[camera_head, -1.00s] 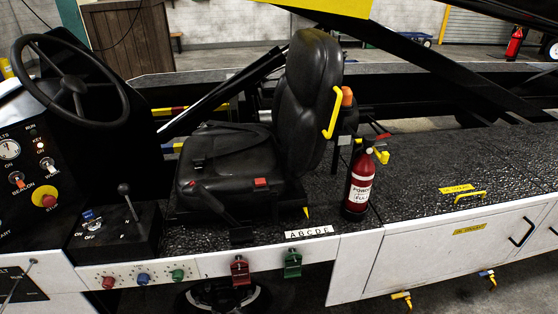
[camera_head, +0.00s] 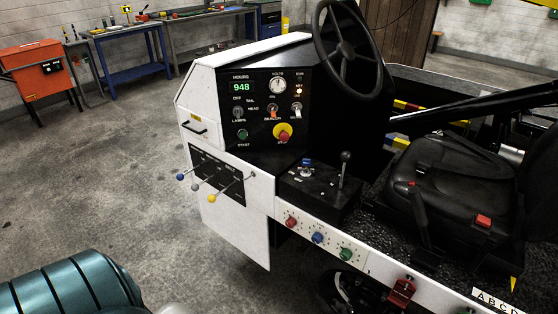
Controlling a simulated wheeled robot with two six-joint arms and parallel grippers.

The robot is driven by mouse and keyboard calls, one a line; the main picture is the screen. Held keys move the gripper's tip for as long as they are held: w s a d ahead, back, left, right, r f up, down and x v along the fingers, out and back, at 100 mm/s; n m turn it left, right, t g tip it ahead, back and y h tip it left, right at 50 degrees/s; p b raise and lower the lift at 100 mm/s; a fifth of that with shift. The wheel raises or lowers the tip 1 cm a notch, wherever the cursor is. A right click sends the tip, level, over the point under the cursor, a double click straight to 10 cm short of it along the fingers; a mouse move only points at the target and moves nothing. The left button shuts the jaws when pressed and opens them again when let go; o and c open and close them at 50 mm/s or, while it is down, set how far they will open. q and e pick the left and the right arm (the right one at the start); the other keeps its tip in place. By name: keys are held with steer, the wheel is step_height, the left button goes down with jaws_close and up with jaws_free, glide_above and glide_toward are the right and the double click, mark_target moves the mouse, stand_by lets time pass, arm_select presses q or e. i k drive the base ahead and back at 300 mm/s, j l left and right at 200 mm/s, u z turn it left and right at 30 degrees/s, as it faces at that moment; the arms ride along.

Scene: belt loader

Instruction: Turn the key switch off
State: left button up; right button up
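The loader's black dash panel (camera_head: 262,112) is in the middle of the view. It carries a lit hours display, a volts gauge, several toggle or rotary switches, a green start button (camera_head: 243,134) and a red stop button on yellow (camera_head: 283,134). Below and right, a black console (camera_head: 318,187) holds a lever (camera_head: 344,168) and a small blue-and-silver control (camera_head: 307,170). This control may be the key switch, but it is too small to be sure, and its position is unreadable. Neither of my grippers is in view.
The steering wheel (camera_head: 347,52) and black seat (camera_head: 447,180) stand right of the dash. Levers with coloured knobs (camera_head: 212,198) stick out of the side panel. Red, blue and green knobs (camera_head: 318,238) line the lower edge. A teal ribbed object (camera_head: 75,288) is at lower left. Open floor lies left.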

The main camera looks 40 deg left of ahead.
mark_target(305, 172)
steer(key=u, duration=1.05)
steer(key=z, duration=0.25)
